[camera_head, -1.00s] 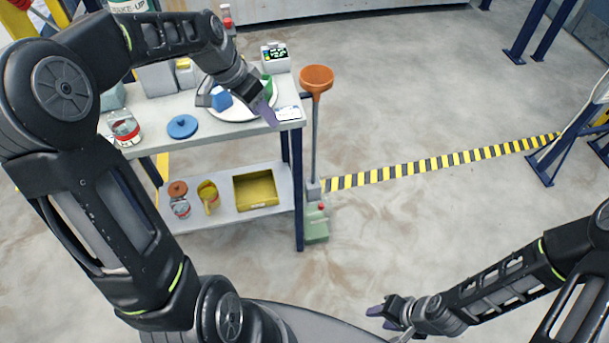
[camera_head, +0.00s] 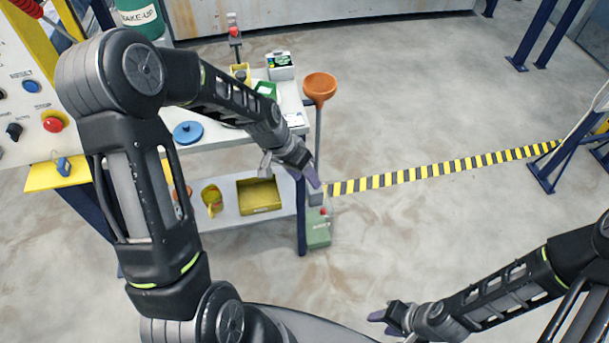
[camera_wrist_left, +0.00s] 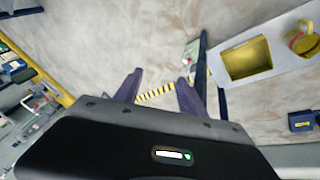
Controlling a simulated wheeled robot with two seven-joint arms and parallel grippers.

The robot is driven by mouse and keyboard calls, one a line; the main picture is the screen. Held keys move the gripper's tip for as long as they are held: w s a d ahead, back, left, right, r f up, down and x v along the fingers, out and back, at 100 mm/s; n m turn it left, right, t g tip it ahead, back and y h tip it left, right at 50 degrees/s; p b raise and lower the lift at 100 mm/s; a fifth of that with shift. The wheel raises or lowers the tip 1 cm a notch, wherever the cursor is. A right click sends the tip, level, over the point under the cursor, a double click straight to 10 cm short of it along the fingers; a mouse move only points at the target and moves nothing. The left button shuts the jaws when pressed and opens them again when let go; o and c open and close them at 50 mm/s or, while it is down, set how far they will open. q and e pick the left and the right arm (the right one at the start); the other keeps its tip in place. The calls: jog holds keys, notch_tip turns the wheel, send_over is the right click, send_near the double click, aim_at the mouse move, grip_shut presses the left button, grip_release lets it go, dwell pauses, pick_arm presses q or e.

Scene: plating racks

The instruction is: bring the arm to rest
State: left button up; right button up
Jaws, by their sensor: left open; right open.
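My left gripper (camera_head: 291,176) is in front of the cart's right edge, apart from the things on it. Its two purple fingers also show spread and empty in the left wrist view (camera_wrist_left: 158,92), with floor between and beyond them. The left arm reaches in from the left of the head view and hides part of the cart top. My right gripper (camera_head: 384,318) is low at the bottom right of the head view, over open floor. It holds nothing that I can see.
A two-level cart has a blue round lid (camera_head: 187,133) on top and a yellow tray (camera_head: 259,195) below. An orange funnel (camera_head: 319,88) on a pole and a green jug (camera_head: 318,230) stand at its right. A control panel (camera_head: 30,100) is at left.

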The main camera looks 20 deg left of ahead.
pick_arm(q)
jog(key=shift+d+f, duration=0.1)
jog(key=shift+f, duration=0.05)
dwell(0.5)
jog(key=s+d+f+n+t, duration=0.1)
jog(key=s+d+f+n, duration=0.35)
jog(key=d+f, duration=0.35)
jog(key=s+d+f+g, duration=0.1)
jog(key=s+d+f, duration=0.3)
jog(key=s, duration=0.4)
jog(key=s+d+f+g, duration=0.1)
jog(key=s+d+f, duration=0.3)
jog(key=s, duration=0.4)
jog(key=shift+s+f+g+h, duration=0.25)
jog(key=shift+f+g+h, duration=0.1)
jog(key=shift+g+h, duration=0.05)
jog(key=shift+m, duration=0.25)
